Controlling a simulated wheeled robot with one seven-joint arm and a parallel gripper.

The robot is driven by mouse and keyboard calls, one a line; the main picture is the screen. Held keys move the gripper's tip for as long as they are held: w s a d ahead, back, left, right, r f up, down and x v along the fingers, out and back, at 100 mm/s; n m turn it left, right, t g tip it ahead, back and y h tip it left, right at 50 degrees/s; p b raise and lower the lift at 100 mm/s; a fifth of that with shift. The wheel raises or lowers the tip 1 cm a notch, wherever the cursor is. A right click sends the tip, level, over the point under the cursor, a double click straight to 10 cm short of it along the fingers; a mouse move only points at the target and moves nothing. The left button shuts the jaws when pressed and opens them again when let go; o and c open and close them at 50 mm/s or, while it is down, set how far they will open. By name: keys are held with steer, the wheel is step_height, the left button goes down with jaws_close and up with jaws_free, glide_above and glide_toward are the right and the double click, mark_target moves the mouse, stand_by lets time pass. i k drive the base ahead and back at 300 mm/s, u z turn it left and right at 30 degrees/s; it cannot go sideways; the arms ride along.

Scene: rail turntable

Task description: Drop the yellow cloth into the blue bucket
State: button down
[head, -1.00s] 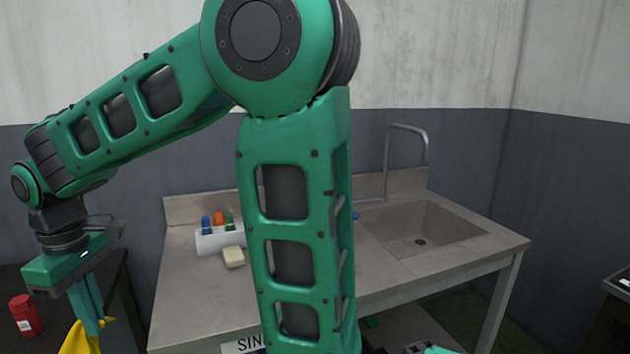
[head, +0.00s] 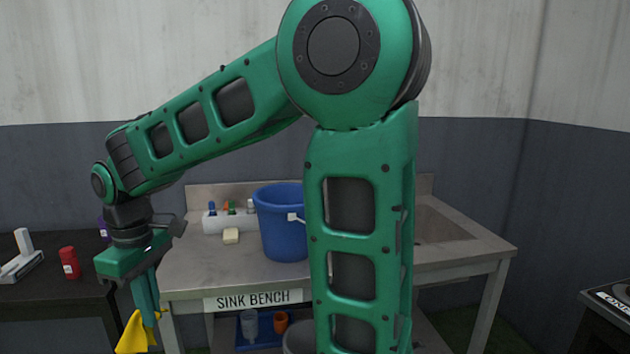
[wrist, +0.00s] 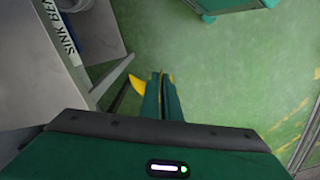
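The yellow cloth (head: 137,333) hangs from my gripper (head: 152,311) at the lower left of the head view. The fingers are shut on it. In the wrist view the fingers (wrist: 161,82) are close together, with bits of the yellow cloth (wrist: 138,84) showing beside them. The blue bucket (head: 280,225) stands upright on the sink bench, to the right of my gripper. My upright arm link stands just right of the bucket and may cover a little of its edge. The inside of the bucket cannot be seen.
The sink bench (head: 200,272) holds a white caddy (head: 228,221) with bottles and a pale sponge (head: 231,236). Its lower shelf has a blue tray (head: 262,330) with cups. A dark table (head: 60,300) at left carries a red can (head: 69,263). Green floor is open in the wrist view.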

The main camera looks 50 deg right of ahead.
mark_target(280, 207)
steer(key=u, duration=0.05)
steer(key=k, duration=1.3)
steer(key=z, duration=0.85)
steer(key=i, duration=1)
steer(key=z, duration=0.05)
